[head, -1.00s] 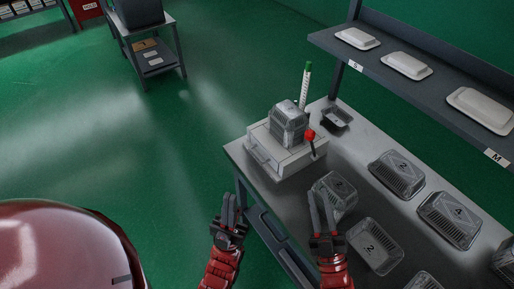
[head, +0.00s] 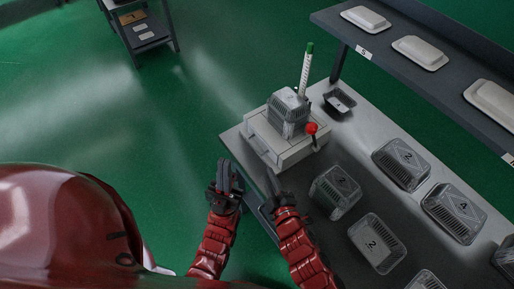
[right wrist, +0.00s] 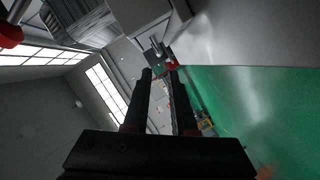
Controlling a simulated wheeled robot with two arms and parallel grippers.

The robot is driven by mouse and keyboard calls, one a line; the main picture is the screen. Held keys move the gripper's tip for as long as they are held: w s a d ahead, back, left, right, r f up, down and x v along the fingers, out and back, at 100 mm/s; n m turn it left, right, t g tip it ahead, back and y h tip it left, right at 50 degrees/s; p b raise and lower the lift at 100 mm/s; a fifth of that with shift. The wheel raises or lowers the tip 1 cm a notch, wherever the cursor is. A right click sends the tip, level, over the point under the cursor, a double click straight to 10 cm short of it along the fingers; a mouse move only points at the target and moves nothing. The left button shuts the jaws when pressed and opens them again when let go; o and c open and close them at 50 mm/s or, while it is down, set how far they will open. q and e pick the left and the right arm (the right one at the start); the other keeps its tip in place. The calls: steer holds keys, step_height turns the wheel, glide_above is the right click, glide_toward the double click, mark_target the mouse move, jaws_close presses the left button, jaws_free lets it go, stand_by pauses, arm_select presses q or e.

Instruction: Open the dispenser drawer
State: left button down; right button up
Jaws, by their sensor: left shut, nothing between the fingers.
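The dispenser (head: 294,152) is a pale grey box on the table's far left corner in the head view. Its drawer front, with a bar handle (head: 262,152), faces the lower left and looks closed. A stack of foil trays (head: 288,112) sits on top, beside a red-knobbed lever (head: 311,128). My right gripper (head: 271,172) is just below the handle, apart from it as far as I can tell. In the right wrist view its fingers (right wrist: 161,72) are spread with an empty gap, and the red knob (right wrist: 10,36) shows at upper left. My left gripper (head: 226,163) is shut and empty, left of the handle.
Several lidded foil trays, such as one near the dispenser (head: 336,190), stand on the table (head: 310,222). A shelf with white lids (head: 420,52) runs along the right. Green floor (head: 185,110) is free at left.

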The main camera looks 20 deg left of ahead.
mark_target(257, 151)
steer(key=p+x, duration=0.2)
steer(key=x, duration=0.9)
steer(key=shift+r+p, duration=0.2)
steer(key=shift+p, duration=0.2)
steer(key=shift+w+a+f, duration=0.3)
steer(key=shift+w+a, duration=0.05)
steer(key=shift+w, duration=0.15)
jaws_close()
steer(key=shift+s+f, duration=0.1)
stand_by(0.3)
